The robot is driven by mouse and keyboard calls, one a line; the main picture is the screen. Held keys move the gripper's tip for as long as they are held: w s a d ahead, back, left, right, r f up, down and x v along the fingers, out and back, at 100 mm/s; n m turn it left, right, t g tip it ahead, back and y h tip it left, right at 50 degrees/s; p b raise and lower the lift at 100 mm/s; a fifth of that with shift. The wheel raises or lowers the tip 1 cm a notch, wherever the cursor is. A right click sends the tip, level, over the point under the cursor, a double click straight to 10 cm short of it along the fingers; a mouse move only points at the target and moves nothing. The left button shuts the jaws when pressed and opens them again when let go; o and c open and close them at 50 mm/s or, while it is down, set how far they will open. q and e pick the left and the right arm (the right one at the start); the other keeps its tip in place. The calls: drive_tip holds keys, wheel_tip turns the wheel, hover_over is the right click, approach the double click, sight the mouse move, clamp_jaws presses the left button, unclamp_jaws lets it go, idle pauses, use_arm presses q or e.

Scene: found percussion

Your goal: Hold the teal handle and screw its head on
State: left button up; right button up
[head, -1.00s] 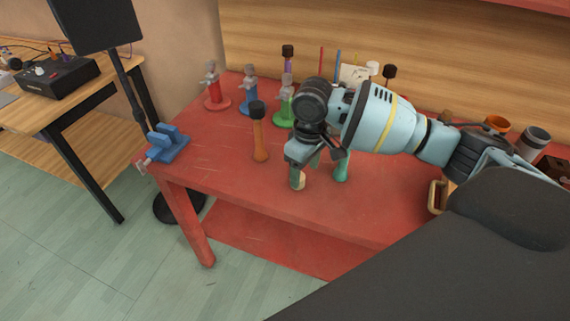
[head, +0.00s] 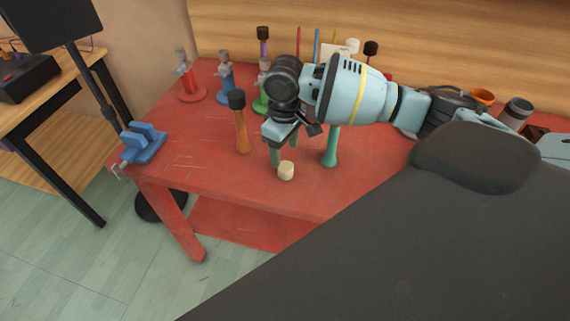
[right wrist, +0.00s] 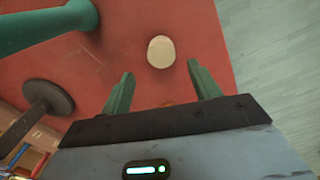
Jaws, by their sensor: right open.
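The teal handle (head: 331,147) stands upright on the red table, just right of my right gripper. A thick teal shaft, likely this handle, crosses the top left of the right wrist view (right wrist: 45,25). A small cream head (head: 286,171) sits on the table near the front edge; it also shows in the right wrist view (right wrist: 161,51). My right gripper (head: 284,150) is open and empty. Its green fingers (right wrist: 160,76) point toward the cream head, apart from it. My left gripper is not in view.
An orange handle with a dark head (head: 240,122) stands left of my gripper. Red (head: 187,80), blue (head: 226,80) and green clamp stands are behind. A blue vise (head: 142,142) is at the table's left corner. The red tabletop (head: 200,140) is clear at front left.

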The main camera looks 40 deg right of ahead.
sight(284, 165)
drive_tip(key=shift+a+f, duration=0.15)
drive_tip(key=shift+f, duration=2.4)
drive_tip(key=c, duration=1.1)
drive_tip(key=shift+o, duration=0.2)
drive_tip(key=shift+r, duration=0.1)
